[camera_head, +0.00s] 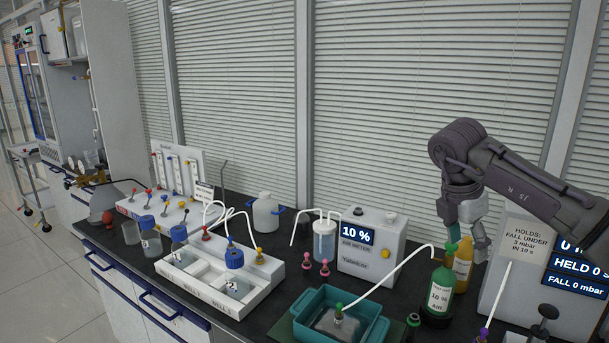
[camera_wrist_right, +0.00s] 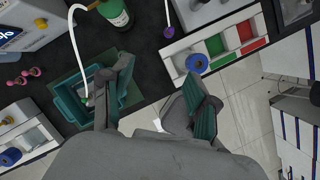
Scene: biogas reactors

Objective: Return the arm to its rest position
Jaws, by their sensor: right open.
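My right arm (camera_head: 525,185) comes in from the right in the head view, bent over the bench. Its gripper (camera_head: 469,242) hangs down close to the green bottle (camera_head: 439,292) and the amber bottle (camera_head: 462,270), partly overlapping them in the picture. In the right wrist view the two fingers of the gripper (camera_wrist_right: 152,98) stand wide apart with nothing between them, above the bench edge and floor. The green bottle (camera_wrist_right: 115,14) also shows there, apart from the fingers. My left gripper is not in view.
A teal tray (camera_head: 296,318) with a tubed vessel stands at the bench front. A white rack (camera_head: 263,292), a 10 % meter box (camera_head: 372,251) and a pressure display box (camera_head: 510,285) stand nearby. A white tray with green and red sections (camera_wrist_right: 172,47) lies near the bench edge.

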